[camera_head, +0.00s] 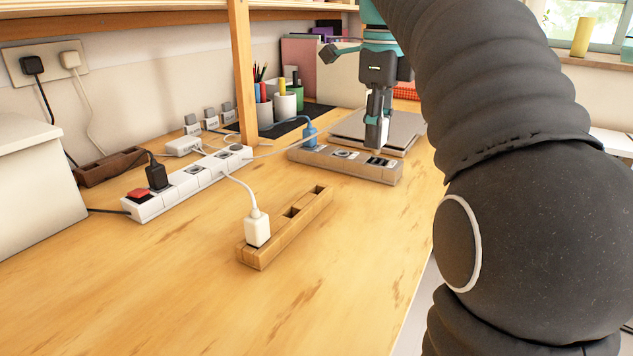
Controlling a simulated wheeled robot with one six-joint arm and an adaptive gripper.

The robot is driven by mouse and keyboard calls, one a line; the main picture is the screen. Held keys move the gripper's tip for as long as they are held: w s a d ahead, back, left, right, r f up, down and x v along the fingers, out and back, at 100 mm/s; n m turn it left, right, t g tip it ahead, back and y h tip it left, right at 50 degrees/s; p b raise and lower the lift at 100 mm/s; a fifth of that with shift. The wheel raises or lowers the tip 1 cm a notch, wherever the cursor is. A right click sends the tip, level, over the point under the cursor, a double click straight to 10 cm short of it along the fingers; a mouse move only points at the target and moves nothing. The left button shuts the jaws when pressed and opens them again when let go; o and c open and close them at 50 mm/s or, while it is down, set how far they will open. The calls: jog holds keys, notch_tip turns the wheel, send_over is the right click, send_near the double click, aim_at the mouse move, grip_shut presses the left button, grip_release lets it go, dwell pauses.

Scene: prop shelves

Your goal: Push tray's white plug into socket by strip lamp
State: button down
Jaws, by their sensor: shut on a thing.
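A white plug (257,229) stands upright in the near end of a wooden tray (272,247), its white cord rising and running back left. The tray's other slots look empty. My gripper (377,143) points down over the right end of a grey-brown power strip (335,165), well behind and right of the tray. It is shut on a small pale piece, mostly hidden by the fingers; I cannot tell what it is. A blue plug (308,136) sits at that strip's left end. A white power strip (185,187) has a red switch or lamp (139,195) at its near end.
A black plug (156,173) sits in the white strip. A wooden post (243,70), pen cups (284,107) and a grey flat plate (404,130) stand farther back. My arm covers the right side. The front of the desk is clear.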

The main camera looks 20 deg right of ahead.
jog(key=w+a+f, duration=0.1)
jog(key=a+f, duration=0.1)
jog(key=w+a+f, duration=0.2)
jog(key=a, duration=0.1)
jog(key=w+a+f+b, duration=0.1)
jog(key=w+a+f, duration=0.1)
jog(key=a, duration=0.1)
jog(key=shift+a, duration=0.25)
jog(key=shift+a+f, duration=0.1)
jog(key=shift+f, duration=1.7)
jog(key=shift+f, duration=0.2)
jog(key=c, duration=0.9)
grip_release()
jog(key=shift+o, duration=0.2)
jog(key=shift+w+b, duration=0.1)
jog(key=shift+b, duration=0.25)
